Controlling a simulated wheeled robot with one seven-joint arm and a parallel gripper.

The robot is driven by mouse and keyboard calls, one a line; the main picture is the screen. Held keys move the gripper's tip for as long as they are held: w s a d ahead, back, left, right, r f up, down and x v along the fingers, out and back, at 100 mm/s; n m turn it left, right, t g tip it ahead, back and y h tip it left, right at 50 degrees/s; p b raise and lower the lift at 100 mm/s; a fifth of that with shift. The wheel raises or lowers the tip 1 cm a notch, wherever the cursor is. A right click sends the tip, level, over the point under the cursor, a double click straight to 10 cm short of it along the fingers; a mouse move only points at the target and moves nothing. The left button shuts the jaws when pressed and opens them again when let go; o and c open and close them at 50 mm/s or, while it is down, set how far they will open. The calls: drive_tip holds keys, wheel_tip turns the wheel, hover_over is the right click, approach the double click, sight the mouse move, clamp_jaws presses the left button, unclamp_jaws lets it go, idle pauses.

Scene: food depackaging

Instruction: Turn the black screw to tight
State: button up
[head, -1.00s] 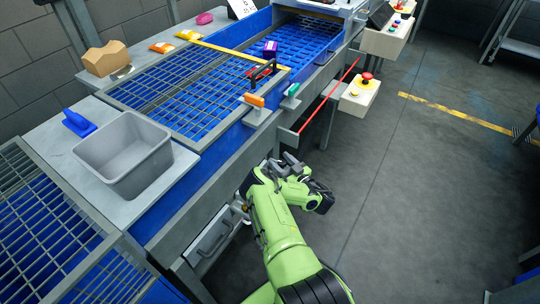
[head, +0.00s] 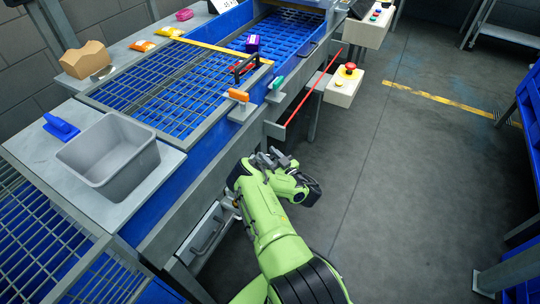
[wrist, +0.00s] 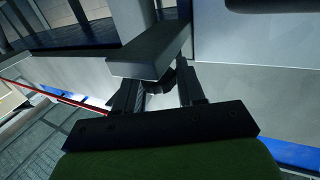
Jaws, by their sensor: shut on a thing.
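The black screw (wrist: 158,82) is a dark round knob under a grey bracket (wrist: 148,55) on the machine's side, in the wrist view. My gripper (wrist: 160,84) has one finger on each side of the screw and is shut on it. The bracket hides the screw's upper part. In the head view my gripper (head: 268,159) is beside the machine's near side, below the grate level. The screw cannot be made out there.
A grey bin (head: 108,184) and a blue scoop (head: 61,127) are on the machine's left end. An orange handle (head: 238,95) and a green handle (head: 277,83) stick out above my gripper. A red rod (head: 312,88) runs along the side. The floor at right is open.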

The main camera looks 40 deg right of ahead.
drive_tip(key=shift+r+m+h, duration=0.15)
drive_tip(key=shift+m+h, duration=0.55)
drive_tip(key=shift+h, duration=0.4)
drive_tip(key=shift+m+g+h, duration=0.5)
drive_tip(key=shift+m+h, duration=0.3)
drive_tip(key=shift+h, duration=0.4)
drive_tip(key=m+h+b, duration=0.1)
drive_tip(key=m+g+h+b, duration=0.1)
drive_tip(key=h, duration=0.1)
drive_tip(key=m+g+h+b, duration=0.1)
drive_tip(key=b, duration=0.1)
drive_tip(key=shift+d+f+h, duration=0.15)
drive_tip(key=shift+f+h, duration=0.1)
drive_tip(key=shift+h, duration=0.05)
drive_tip(key=shift+r+m+g+h, duration=0.15)
drive_tip(key=shift+m+g+h, duration=1.05)
drive_tip(key=shift+h, duration=0.1)
drive_tip(key=o, duration=0.9)
drive_tip(key=shift+o, duration=0.2)
